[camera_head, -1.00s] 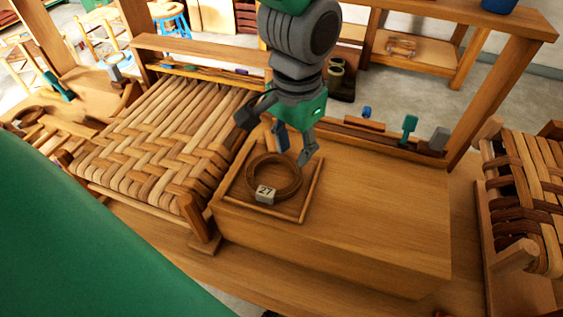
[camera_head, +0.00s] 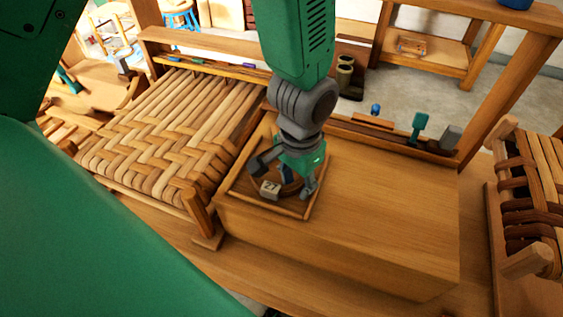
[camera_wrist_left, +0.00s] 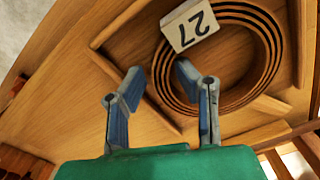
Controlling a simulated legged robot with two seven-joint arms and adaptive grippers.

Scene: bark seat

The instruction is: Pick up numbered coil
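The numbered coil (camera_wrist_left: 272,62) is a brown ring of several strands with a white tag (camera_head: 270,190) reading 27. It lies in a shallow wooden tray (camera_head: 262,206) on a wooden box. My left gripper (camera_head: 296,187) points down over the coil and hides part of it in the head view. In the left wrist view, the left gripper (camera_wrist_left: 158,84) is open, with its two blue-grey fingers apart. One side of the coil's ring appears between the fingers; contact cannot be told. My right gripper is not in view.
The wooden box top (camera_head: 390,215) is clear right of the tray. A woven seat (camera_head: 165,135) stands close on the left, and another woven piece (camera_head: 530,190) is at the right. A rack with small tools (camera_head: 415,130) runs along the back.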

